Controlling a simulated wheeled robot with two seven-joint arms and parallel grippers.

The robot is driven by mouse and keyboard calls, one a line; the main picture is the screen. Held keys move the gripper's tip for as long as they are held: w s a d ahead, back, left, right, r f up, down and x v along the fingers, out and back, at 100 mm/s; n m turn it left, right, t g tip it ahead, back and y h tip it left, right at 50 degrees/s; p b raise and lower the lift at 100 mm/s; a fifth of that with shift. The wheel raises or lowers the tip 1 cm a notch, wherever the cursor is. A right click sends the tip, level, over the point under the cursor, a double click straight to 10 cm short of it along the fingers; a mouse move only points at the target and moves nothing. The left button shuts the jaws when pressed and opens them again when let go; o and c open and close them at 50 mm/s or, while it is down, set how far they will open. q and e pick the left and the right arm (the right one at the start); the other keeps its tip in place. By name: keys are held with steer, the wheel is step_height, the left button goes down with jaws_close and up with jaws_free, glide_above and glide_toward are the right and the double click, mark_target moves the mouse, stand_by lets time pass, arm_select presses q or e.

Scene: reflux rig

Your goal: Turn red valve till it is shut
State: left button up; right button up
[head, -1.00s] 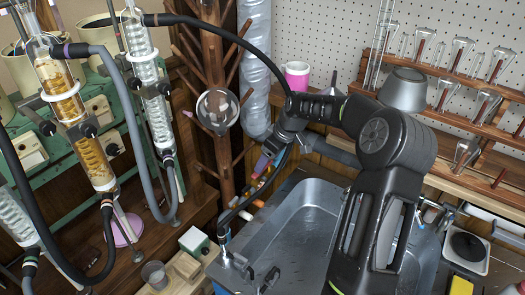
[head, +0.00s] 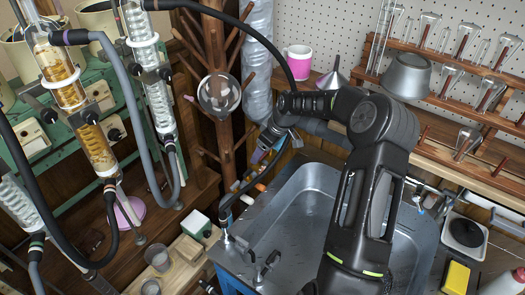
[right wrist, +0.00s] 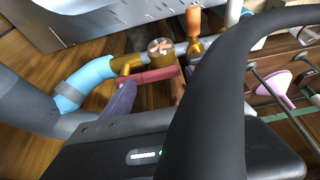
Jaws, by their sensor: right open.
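In the right wrist view, a red lever-like handle (right wrist: 150,77) lies level on the brass pipework, just past my gripper's dark body. I take it for the red valve. A round brass fitting with a reddish cross (right wrist: 160,47) sits right behind it. A purple handle (right wrist: 120,101) is nearer, partly hidden by my gripper. In the head view my right gripper (head: 271,140) reaches down at the back left corner of the sink, above the coloured handles. It is open. Its fingertips are not clear, and I see no contact with the red handle. My left gripper is not in view.
A light blue pipe (right wrist: 88,81) and an orange handle (right wrist: 193,18) flank the red one. A thick black hose (right wrist: 215,85) crosses close to the wrist camera. The metal sink (head: 300,205), wooden peg stand (head: 217,60) and glass condensers (head: 150,90) crowd the area.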

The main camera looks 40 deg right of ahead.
steer(key=shift+x, duration=0.8)
jaws_close()
